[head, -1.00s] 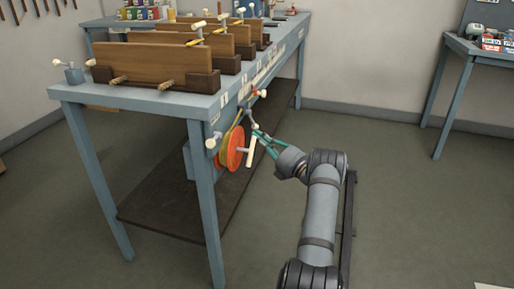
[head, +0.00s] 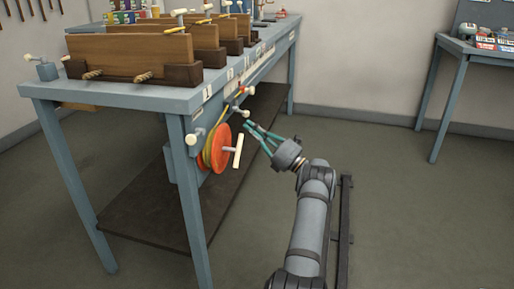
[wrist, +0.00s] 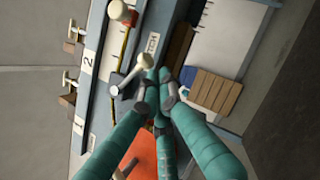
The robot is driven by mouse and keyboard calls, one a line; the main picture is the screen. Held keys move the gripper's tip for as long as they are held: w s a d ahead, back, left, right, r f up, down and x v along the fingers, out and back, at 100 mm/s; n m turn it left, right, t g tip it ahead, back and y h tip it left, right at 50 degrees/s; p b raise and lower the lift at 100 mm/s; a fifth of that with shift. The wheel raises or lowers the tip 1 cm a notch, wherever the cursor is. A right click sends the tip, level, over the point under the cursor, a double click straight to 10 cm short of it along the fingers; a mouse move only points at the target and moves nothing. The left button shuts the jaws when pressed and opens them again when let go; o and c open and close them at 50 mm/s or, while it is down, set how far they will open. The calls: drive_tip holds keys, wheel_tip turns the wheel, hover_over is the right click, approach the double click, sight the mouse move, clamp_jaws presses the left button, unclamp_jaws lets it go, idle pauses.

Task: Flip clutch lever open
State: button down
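The clutch lever (wrist: 131,77) is a short metal arm with a grey pivot and a cream knob, beside a partly hidden label ending in "TCH". In the head view the clutch lever (head: 240,111) sits on the bench side above the orange wheel, its knob pointing right. My gripper (head: 247,124) is just below and right of that knob.
The orange wheel (head: 217,150) with a cream crank handle (head: 238,151) projects from the bench side below the lever. A red-orange lever with a cream knob (wrist: 120,12) is nearby. Wooden boards (head: 128,52) stand on the bench (head: 120,97).

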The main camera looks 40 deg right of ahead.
drive_tip(key=a+f+p+v, duration=0.1)
drive_tip(key=a+v, duration=0.1)
drive_tip(key=v, duration=1)
drive_tip(key=shift+f, duration=0.35)
